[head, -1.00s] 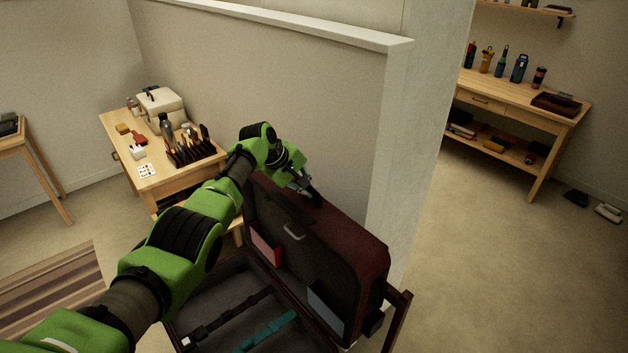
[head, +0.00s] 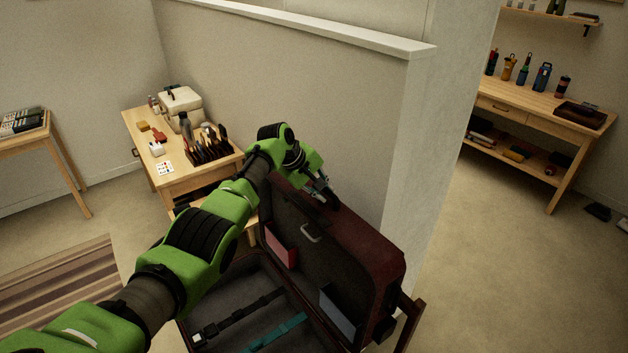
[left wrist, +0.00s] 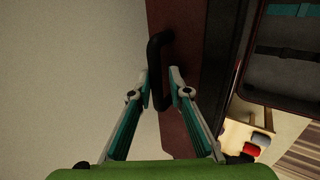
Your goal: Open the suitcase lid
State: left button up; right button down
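The dark red suitcase stands open, with its lid (head: 365,240) raised steeply above the base (head: 255,305). The lid's inner side faces left and has a pale handle-like loop (head: 311,233). My left gripper (head: 328,196) is at the lid's top edge. In the left wrist view its two fingers (left wrist: 160,78) lie on either side of the black carry handle (left wrist: 155,85) on the lid's outer edge, closed in close around it. A sliver of space seems to show by the right finger. My right gripper is not in view.
A pale half-height wall (head: 340,110) rises right behind the lid. A wooden side table (head: 185,180) with tools stands at the left. A workbench (head: 540,105) stands far right. Open floor (head: 490,280) lies right of the suitcase.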

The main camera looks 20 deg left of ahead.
pick_arm(q)
jog(key=v, duration=1.1)
jog(key=shift+r, duration=0.2)
jog(key=shift+s+a, duration=0.1)
jog(key=shift+a, duration=0.1)
